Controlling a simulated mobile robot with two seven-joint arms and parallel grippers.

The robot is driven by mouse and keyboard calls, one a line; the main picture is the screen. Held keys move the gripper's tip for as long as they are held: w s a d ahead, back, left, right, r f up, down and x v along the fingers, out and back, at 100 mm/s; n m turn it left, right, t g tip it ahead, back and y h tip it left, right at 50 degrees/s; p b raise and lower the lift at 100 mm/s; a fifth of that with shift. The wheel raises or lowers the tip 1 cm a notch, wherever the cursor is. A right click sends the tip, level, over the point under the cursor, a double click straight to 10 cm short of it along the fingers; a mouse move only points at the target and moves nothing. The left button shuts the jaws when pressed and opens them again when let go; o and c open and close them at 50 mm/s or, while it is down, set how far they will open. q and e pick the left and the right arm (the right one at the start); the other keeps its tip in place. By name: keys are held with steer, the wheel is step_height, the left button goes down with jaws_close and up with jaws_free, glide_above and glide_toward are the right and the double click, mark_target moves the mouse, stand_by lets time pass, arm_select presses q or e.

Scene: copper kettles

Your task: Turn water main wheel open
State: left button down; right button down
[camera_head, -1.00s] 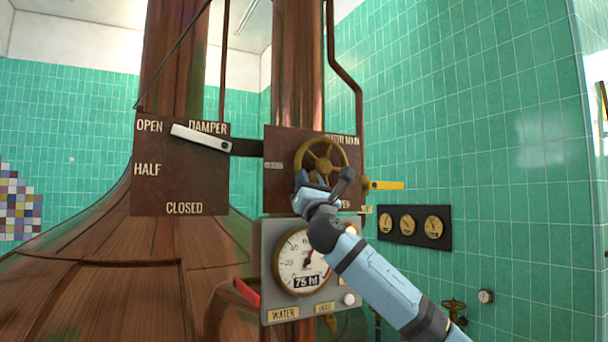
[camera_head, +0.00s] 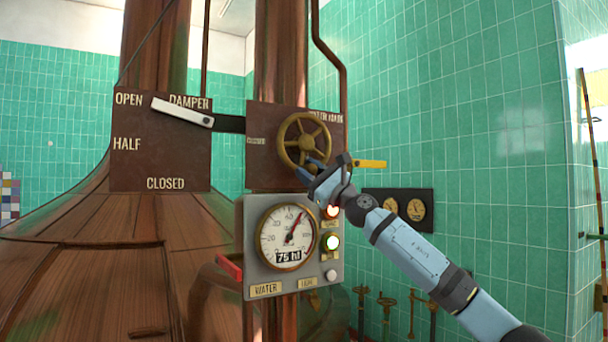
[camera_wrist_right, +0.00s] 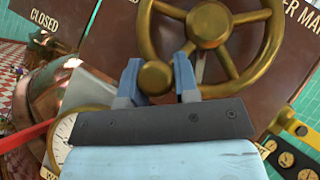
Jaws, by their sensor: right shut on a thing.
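The brass water main wheel (camera_head: 304,141) has several spokes and a round hub, and is mounted on a dark brown panel partly lettered as the water main. In the right wrist view the wheel (camera_wrist_right: 210,28) fills the upper middle, with a round brass knob (camera_wrist_right: 156,77) at its lower rim. My right gripper (camera_head: 312,172) is at the wheel's lower edge. In the right wrist view its two blue fingers (camera_wrist_right: 157,80) stand on either side of the knob, shut on it. My left gripper does not show.
Left of the wheel is the damper panel (camera_head: 140,154) with a white lever (camera_head: 182,111) near OPEN. Below is a grey gauge box (camera_head: 252,225) with a dial reading 75 hl, lit lamps and a red handle (camera_head: 229,267). A yellow lever (camera_head: 371,164) sticks out right of the wheel.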

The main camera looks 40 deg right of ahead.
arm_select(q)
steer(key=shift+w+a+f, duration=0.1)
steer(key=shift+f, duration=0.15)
arm_select(e)
steer(key=shift+s+d+n+g+y, duration=0.1)
steer(key=shift+d+n+g+y, duration=0.3)
steer(key=shift+n+y, duration=0.25)
steer(key=shift+r, duration=0.15)
steer(key=c, duration=0.9)
jaws_free()
steer(key=shift+o, duration=0.2)
arm_select(q)
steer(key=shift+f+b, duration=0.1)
steer(key=shift+b, duration=0.2)
arm_select(e)
steer(key=shift+f, duration=0.2)
steer(key=shift+s+d+f, duration=0.1)
steer(key=shift+s+f, duration=0.1)
steer(key=shift+f, duration=0.1)
arm_select(q)
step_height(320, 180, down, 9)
steer(key=b, duration=1)
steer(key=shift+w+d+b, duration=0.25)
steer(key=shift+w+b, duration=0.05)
arm_select(e)
steer(key=v, duration=1.3)
steer(key=shift+s+r, duration=0.2)
steer(key=shift+r, duration=0.05)
